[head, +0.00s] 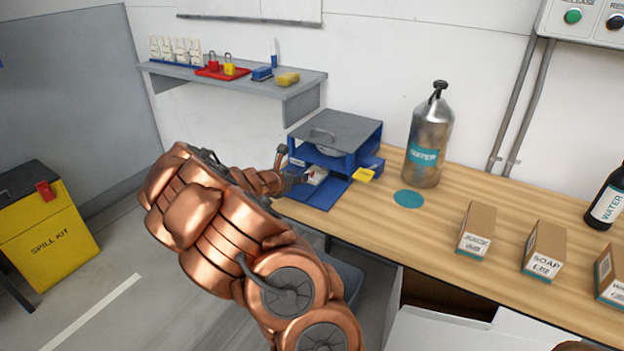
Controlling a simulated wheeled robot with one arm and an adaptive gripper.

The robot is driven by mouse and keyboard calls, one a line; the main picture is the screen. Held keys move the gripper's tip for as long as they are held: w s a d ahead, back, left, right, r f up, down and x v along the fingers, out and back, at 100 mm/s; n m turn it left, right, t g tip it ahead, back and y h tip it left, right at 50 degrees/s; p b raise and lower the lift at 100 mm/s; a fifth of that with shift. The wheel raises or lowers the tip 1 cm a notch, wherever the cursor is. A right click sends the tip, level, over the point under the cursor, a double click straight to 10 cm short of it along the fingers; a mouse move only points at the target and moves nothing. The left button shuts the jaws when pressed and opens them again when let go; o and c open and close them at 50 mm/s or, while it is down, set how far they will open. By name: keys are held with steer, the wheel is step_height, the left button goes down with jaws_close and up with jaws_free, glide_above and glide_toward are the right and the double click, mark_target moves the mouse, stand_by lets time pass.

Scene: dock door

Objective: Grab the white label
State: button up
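A blue box with a grey lid and handle (352,130) stands at the left end of the wooden bench, with a pale rounded thing inside its open front. The fingers are small and partly hidden by my copper arm. I cannot tell whether they touch the white piece or are open or shut.
A yellow piece (363,175) sits right of the tray. A metal water bottle (430,140), a teal disc (409,198) and small cartons (476,229) stand farther right on the bench. A wall shelf (240,82) with locks hangs behind. A yellow spill kit (45,240) stands left.

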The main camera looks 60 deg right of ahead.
mark_target(310, 178)
steer(key=shift+s+r+x, duration=0.1)
steer(key=shift+s+x, duration=0.05)
steer(key=shift+x, duration=1)
steer(key=shift+s+r+x, duration=0.1)
steer(key=shift+s+x, duration=0.1)
steer(key=shift+x, duration=0.95)
steer(key=shift+s+r+x, duration=0.1)
steer(key=shift+s+x, duration=0.05)
steer(key=shift+x, duration=1)
steer(key=shift+d, duration=0.15)
jaws_close()
